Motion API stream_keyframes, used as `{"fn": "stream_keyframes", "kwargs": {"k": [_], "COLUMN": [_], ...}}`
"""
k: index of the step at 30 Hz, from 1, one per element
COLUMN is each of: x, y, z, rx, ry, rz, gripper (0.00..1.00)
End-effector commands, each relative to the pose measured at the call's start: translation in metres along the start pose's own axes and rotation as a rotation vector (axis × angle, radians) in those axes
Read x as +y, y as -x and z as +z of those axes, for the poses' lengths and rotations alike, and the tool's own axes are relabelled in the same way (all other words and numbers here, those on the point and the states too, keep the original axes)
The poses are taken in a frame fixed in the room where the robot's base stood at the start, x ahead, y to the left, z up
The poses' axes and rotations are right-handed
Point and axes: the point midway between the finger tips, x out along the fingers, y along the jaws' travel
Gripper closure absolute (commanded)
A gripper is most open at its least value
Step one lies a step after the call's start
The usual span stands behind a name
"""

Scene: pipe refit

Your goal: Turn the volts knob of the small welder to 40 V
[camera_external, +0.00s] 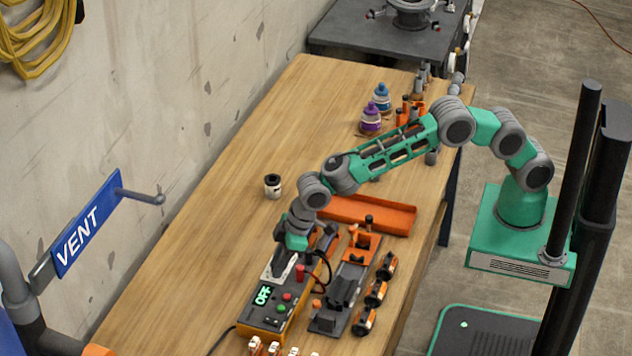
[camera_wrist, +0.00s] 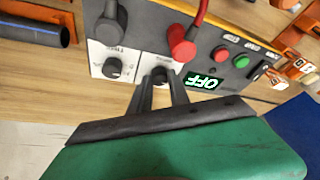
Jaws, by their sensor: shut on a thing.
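The small welder is a dark box with yellow-orange sides (camera_external: 264,322) on the wooden bench; its lit display (camera_external: 262,295) reads OFF and also shows in the wrist view (camera_wrist: 203,83). Its white panel (camera_wrist: 140,62) carries two dark knobs. My gripper (camera_wrist: 160,86) is shut on the right-hand knob (camera_wrist: 160,74), its fingers reaching down onto it. The other knob (camera_wrist: 114,68) stands free to the left. The small lettering is too blurred to tell which knob is volts or where it points. In the external view my gripper (camera_external: 287,258) is at the welder's far end, its fingertips mostly hidden.
A red plug with cable (camera_wrist: 182,48) and a black plug (camera_wrist: 110,27) rise close beside the knobs. Red (camera_wrist: 220,54) and green (camera_wrist: 240,61) buttons lie right. An orange tray (camera_external: 370,214) and orange-and-black tools (camera_external: 375,292) stand nearby. The bench's far left is mostly clear.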

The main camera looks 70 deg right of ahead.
Motion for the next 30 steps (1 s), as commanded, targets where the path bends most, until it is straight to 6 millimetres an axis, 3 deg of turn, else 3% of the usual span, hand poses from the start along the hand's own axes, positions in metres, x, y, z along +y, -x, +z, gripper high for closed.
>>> {"fn": "stream_keyframes", "kwargs": {"k": [30], "x": [-0.0061], "y": [0.0029], "z": [-0.0043], "rx": [0.001], "ry": [-0.815], "rz": [0.337], "gripper": [1.00]}}
